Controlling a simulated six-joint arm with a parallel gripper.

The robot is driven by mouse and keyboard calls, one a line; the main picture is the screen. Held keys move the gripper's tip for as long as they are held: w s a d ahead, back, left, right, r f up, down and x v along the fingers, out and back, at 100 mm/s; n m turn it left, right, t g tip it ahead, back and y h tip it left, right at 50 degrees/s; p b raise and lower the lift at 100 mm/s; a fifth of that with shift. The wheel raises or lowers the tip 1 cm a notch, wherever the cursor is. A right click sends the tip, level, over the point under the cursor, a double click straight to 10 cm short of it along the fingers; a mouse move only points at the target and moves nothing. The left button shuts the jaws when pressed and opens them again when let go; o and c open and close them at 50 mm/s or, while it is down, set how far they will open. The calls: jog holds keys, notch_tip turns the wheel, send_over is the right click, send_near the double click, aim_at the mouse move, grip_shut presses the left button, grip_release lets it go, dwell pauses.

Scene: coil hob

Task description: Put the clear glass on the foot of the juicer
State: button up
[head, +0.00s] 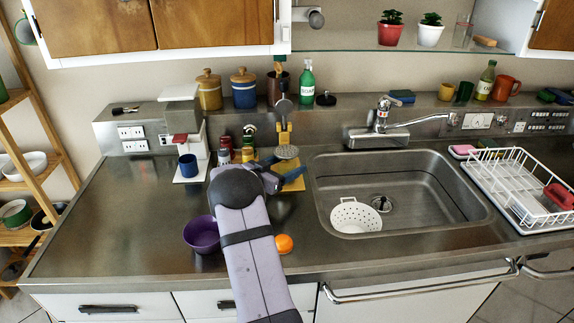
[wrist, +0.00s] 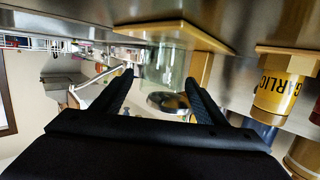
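The juicer has a flat yellow foot (head: 292,183), a yellow column (head: 285,135) and a grey round strainer (head: 287,152). In the wrist view, which is upside down, the foot (wrist: 170,34) shows near the top and the strainer (wrist: 168,102) below it. The clear glass (wrist: 163,66) is between the foot and strainer there, upright as far as I can see. My gripper (wrist: 160,78) has one finger on each side of the glass; whether they press on it is unclear. In the head view my gripper (head: 289,178) is at the foot and the glass cannot be made out.
A purple bowl (head: 202,234) and an orange (head: 284,243) lie near my arm. A blue mug (head: 188,165) and spice jars (head: 226,150) stand left of the juicer. The sink (head: 420,190) with a white colander (head: 355,215) is to the right.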

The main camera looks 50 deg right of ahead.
jog(key=shift+a, duration=0.1)
jog(key=p+v, duration=0.2)
jog(key=v, duration=0.4)
jog(key=shift+r+p, duration=0.15)
jog(key=shift+p, duration=0.2)
jog(key=shift+v, duration=0.9)
